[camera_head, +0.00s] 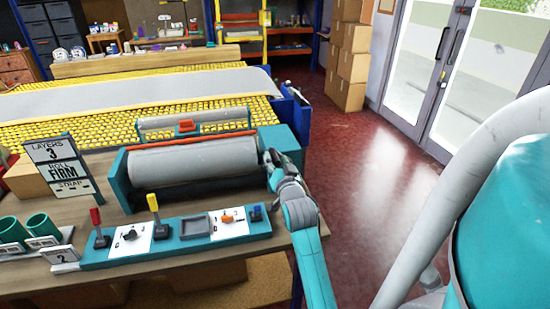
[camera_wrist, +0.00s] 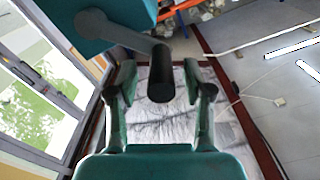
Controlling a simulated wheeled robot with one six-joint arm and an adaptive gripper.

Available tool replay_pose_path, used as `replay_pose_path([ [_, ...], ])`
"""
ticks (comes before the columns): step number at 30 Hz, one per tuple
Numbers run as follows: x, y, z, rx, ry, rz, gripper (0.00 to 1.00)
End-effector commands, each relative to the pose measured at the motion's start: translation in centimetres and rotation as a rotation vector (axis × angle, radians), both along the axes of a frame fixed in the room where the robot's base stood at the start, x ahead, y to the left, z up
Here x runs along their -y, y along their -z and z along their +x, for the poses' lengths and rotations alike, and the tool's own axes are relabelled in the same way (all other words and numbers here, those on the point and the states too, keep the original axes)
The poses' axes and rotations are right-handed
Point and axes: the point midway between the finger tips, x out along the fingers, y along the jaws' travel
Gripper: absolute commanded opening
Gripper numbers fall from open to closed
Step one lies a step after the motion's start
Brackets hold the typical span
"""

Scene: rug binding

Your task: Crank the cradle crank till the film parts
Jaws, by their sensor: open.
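The teal cradle (camera_head: 124,180) stands on the wooden bench and holds a long grey roll (camera_head: 195,162) lying across it. An orange-red strip runs along the top of the roll, and a second, thinner bar sits behind it. In the wrist view the cradle crank (camera_wrist: 122,36) is a dark arm running from a teal housing to a cylindrical handle (camera_wrist: 161,82). My gripper (camera_head: 270,163) is at the cradle's right end. Its fingers are open on either side of the handle, with visible gaps. I cannot make out the film as a separate thing.
A control panel (camera_head: 180,243) with a red lever, a yellow lever and small knobs lies along the bench front. A sign (camera_head: 60,163) reads layers 3, roll firm. A yellow roller table (camera_head: 30,135) is behind. Open floor (camera_head: 365,185) lies right, with stacked boxes (camera_head: 347,62) beyond.

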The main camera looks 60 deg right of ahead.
Motion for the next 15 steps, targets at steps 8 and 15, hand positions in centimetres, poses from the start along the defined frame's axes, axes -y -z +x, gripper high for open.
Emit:
replay_pose_path([
  [8, -4.0, 0.1, -3.5, -0.001, 0.0, 0.002, 0.51],
  [15, -6.5, 0.1, -5.6, -0.002, 0.001, 0.002, 0.51],
])
